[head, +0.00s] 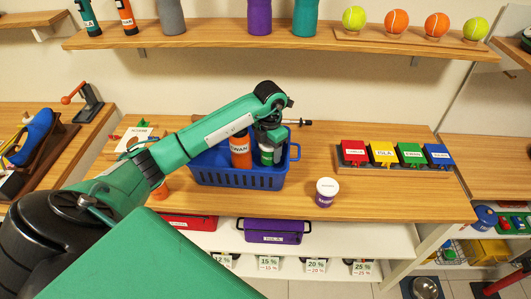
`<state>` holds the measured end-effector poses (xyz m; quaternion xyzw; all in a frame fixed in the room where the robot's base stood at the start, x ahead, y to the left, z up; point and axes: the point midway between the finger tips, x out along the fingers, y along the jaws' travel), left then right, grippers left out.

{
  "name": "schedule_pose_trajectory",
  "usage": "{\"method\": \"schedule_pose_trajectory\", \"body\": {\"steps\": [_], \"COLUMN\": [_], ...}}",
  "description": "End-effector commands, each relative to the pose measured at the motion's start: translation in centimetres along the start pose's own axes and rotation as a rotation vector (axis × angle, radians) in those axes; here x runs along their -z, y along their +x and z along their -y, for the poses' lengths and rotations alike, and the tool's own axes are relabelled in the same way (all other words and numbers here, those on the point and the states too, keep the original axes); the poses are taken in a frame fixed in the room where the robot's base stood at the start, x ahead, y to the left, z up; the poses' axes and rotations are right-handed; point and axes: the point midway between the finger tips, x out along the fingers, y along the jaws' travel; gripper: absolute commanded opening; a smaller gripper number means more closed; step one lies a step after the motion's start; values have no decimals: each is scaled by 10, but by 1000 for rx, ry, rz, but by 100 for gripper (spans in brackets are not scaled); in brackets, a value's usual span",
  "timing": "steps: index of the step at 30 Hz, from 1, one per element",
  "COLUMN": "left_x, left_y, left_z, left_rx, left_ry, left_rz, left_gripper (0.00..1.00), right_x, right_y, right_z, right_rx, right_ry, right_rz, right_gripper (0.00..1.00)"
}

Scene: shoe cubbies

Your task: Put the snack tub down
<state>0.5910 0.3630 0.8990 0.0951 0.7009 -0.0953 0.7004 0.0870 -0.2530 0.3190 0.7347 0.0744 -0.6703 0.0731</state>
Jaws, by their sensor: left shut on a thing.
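My left gripper (268,140) points down into the blue basket (240,179) on the wooden counter. It is shut on a small white and green container (266,155), which I take for a snack tub. The container is inside the basket, at its right side, next to an orange labelled bottle (240,152). I cannot tell whether its base touches the basket floor. Another small tub, with a white lid and purple body (326,192), stands upright on the counter, right of the basket. My right gripper is not in view.
Red, yellow, green and blue labelled boxes (395,155) stand in a row at the right of the counter (400,205). A shelf (210,37) with bottles and balls is above. My left arm covers the counter's left part, where an orange object (161,190) partly shows.

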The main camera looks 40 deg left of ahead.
Motion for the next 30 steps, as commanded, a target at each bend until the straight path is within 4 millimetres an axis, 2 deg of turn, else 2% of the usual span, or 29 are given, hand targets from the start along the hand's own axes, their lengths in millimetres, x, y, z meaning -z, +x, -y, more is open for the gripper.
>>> {"method": "schedule_pose_trajectory", "body": {"steps": [5, 8, 11, 18, 22, 23, 24, 26, 30], "left_x": [0, 1, 0, 0, 0, 0, 0, 0, 0], "left_y": [13, 28, 40, 41, 45, 45, 44, 44, 44], "left_z": [0, 1, 0, 0, 0, 0, 0, 0, 0], "left_rx": [1, 1, 0, -2, -2, -2, -1, -1, -1], "left_ry": [2, 1, 2, 3, 3, 3, 3, 3, 3], "left_rz": [-1, -3, -1, 1, 1, 1, 1, 1, 0], "left_gripper": [30, 30, 30, 30, 30, 59, 67, 78, 79], "right_x": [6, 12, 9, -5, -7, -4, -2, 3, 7], "right_y": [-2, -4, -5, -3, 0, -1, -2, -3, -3], "right_z": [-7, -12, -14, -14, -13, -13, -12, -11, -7], "right_rx": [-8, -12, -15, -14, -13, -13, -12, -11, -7], "right_ry": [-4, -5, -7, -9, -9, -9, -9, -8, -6], "right_rz": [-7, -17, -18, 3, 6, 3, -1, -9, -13], "right_gripper": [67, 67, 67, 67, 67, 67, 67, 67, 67]}}
